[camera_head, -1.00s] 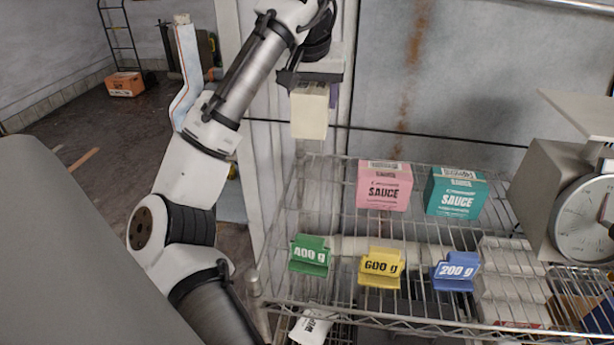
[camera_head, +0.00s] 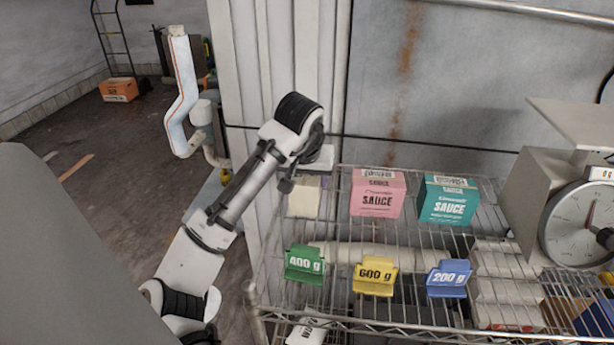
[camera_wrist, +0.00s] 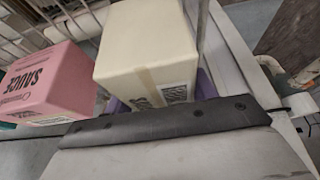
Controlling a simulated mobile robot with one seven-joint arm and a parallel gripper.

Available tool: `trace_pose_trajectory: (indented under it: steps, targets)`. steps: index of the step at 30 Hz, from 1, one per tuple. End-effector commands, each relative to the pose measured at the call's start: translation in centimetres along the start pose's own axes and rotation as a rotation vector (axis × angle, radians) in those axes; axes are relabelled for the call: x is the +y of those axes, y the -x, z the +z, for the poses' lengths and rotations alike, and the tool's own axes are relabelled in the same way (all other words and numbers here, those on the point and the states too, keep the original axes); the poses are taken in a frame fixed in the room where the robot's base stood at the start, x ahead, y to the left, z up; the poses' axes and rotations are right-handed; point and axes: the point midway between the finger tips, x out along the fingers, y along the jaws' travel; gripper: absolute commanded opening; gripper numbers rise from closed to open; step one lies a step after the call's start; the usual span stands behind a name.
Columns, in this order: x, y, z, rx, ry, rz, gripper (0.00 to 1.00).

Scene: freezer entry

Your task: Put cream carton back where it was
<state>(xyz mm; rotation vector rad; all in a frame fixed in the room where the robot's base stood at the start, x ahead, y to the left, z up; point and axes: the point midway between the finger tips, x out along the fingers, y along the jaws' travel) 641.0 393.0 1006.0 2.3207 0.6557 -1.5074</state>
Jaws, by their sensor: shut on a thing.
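The cream carton (camera_head: 304,198) is at the left end of the wire shelf, behind the green 400 g tag (camera_head: 305,264) and left of the pink sauce carton (camera_head: 377,193). My gripper (camera_head: 308,179) is shut on it from above. My wrist partly covers the carton in the head view. In the wrist view the cream carton (camera_wrist: 147,48) fills the middle, with purple finger pads beside it and a printed label on its near side. I cannot tell whether its base touches the shelf.
A teal sauce carton (camera_head: 447,199) stands right of the pink one. Yellow 600 g (camera_head: 375,276) and blue 200 g (camera_head: 448,279) tags hang on the front. A dial scale (camera_head: 566,205) stands at the right. A pale wall post (camera_head: 285,90) is close behind my arm.

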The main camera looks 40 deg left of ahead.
Motion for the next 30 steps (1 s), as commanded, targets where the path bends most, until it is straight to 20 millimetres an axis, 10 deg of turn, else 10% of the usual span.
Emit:
trace_pose_trajectory:
  steps: [12,13,16,30]
  targets:
    - [0.02,-0.57,0.23,0.004,0.0,0.001,0.07]
    - [0.03,-0.67,0.29,0.001,0.0,0.001,0.58]
    - [0.02,-0.59,0.25,0.001,0.0,0.001,0.71]
    - [0.02,0.25,0.13,0.003,0.0,0.0,0.78]
